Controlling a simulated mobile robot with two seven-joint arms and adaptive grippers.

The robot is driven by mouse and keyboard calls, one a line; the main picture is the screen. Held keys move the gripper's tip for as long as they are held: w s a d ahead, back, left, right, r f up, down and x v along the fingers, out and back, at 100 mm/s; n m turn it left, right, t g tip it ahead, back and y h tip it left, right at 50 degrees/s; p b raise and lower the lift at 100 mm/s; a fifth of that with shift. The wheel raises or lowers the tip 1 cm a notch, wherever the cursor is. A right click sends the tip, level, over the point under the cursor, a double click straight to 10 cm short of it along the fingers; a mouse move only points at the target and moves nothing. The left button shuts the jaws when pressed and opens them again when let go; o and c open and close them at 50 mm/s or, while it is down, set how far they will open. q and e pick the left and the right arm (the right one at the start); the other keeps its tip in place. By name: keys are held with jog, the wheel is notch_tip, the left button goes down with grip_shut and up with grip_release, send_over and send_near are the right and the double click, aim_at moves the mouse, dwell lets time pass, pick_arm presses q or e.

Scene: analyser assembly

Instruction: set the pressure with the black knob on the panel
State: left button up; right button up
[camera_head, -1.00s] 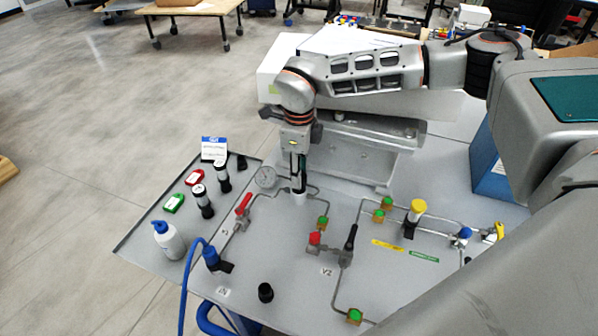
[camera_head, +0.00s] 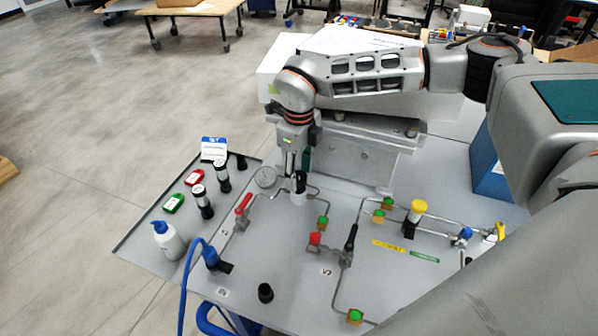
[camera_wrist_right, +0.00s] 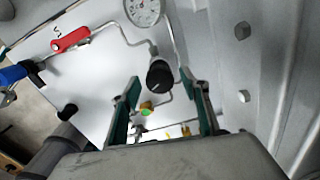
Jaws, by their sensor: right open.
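The black knob (camera_head: 299,179) tops a pale upright regulator body (camera_head: 298,198) on the panel (camera_head: 290,245), beside the round gauge (camera_head: 265,177). In the right wrist view the knob (camera_wrist_right: 160,74) shows a white mark on its top, and the gauge (camera_wrist_right: 142,10) lies just above it. My right gripper (camera_head: 298,164) points down over the knob. Its fingers are open, with the knob between the fingertips (camera_wrist_right: 163,80) in the wrist view. I see no contact; how far the tips reach down around the knob is unclear. My left gripper is out of view.
A red-capped valve (camera_head: 315,239), a black lever (camera_head: 351,238) and a yellow knob (camera_head: 418,207) stand to the right. A grey metal bracket (camera_head: 355,163) rises close behind the gripper.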

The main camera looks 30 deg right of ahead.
aim_at(299, 176)
notch_tip(299, 176, up, 12)
dwell(0.6)
jog(key=shift+s, duration=0.15)
dwell(0.3)
